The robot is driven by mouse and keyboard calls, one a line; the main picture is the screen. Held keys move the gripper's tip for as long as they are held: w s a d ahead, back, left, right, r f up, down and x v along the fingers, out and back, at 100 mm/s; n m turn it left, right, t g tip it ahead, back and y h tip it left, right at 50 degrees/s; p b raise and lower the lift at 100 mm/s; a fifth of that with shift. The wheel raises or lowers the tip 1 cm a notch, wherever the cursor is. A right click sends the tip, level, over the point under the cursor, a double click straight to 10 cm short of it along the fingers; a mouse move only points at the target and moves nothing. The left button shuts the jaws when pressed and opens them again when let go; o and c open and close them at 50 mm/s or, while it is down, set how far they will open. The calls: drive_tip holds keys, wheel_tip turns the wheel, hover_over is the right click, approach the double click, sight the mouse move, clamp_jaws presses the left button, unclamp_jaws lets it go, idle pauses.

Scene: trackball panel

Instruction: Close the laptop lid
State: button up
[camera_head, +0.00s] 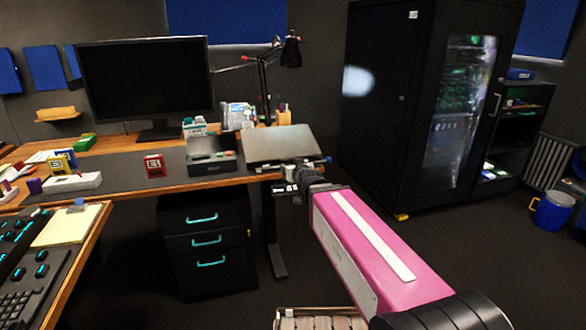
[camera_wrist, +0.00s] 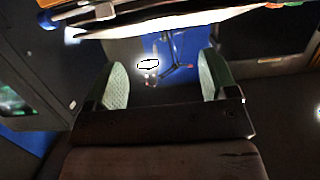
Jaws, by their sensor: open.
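The laptop (camera_head: 282,143) is on the right end of the desk in the head view. Its broad grey panel looks low and slanted; I cannot tell exactly how far the lid is open. My gripper (camera_head: 296,172) is at the desk's right front edge, just in front of the laptop, with its tips small and hard to make out. In the wrist view my gripper (camera_wrist: 164,82) is open, with two pale-padded fingers apart and nothing held between them. A pale edge crosses the top of that view; I cannot tell if it is the laptop.
The wooden desk (camera_head: 130,194) carries a monitor (camera_head: 145,82), a dark box (camera_head: 211,163) and a lamp (camera_head: 290,52). A drawer unit (camera_head: 206,240) stands below. A tall black cabinet (camera_head: 385,110) is close to the right. Open floor lies right of the desk.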

drive_tip(key=shift+w+a, duration=0.1)
drive_tip(key=shift+w, duration=0.15)
drive_tip(key=c, duration=0.9)
drive_tip(key=shift+w+a+r+g, duration=0.15)
drive_tip(key=shift+w+a+g, duration=0.15)
drive_tip(key=shift+w, duration=0.2)
drive_tip(key=shift+w+a+r+g, duration=0.15)
drive_tip(key=shift+w+g, duration=0.25)
drive_tip(key=shift+w, duration=0.05)
clamp_jaws()
drive_tip(key=g+h, duration=0.3)
drive_tip(key=g, duration=0.7)
approach(287, 160)
drive_tip(key=x, duration=0.7)
drive_tip(key=shift+a+f, duration=0.1)
drive_tip(key=shift+f, duration=0.2)
